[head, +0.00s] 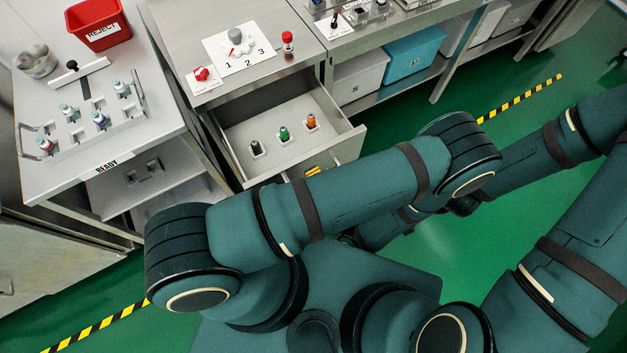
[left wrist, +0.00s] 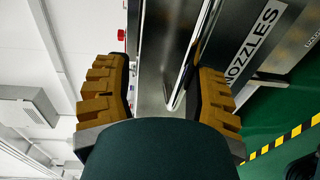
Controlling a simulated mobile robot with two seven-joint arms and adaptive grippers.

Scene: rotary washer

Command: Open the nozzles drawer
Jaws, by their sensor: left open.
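The nozzles drawer (head: 355,142) stands pulled out of the steel cabinet in the head view. Three nozzles stand inside it: a black one (head: 254,147), a green one (head: 284,133) and an orange one (head: 311,121). The left wrist view shows the NOZZLES label (left wrist: 257,42) on the front and a shiny metal bar, likely the handle (left wrist: 197,52). My left gripper (left wrist: 160,92) is open, its yellow-brown fingers on either side of the bar's lower end; contact cannot be told. In the head view only a yellow bit of it (head: 313,171) shows at the drawer front. My right gripper is not visible.
On the cabinet lie a numbered white plate (head: 262,55) and red-topped parts. A READY table (head: 60,180) at left holds a rack of vials (head: 95,122) and a red REJECT bin (head: 98,25). Grey and blue bins (head: 415,58) sit on a shelf at right. Green floor is open at right.

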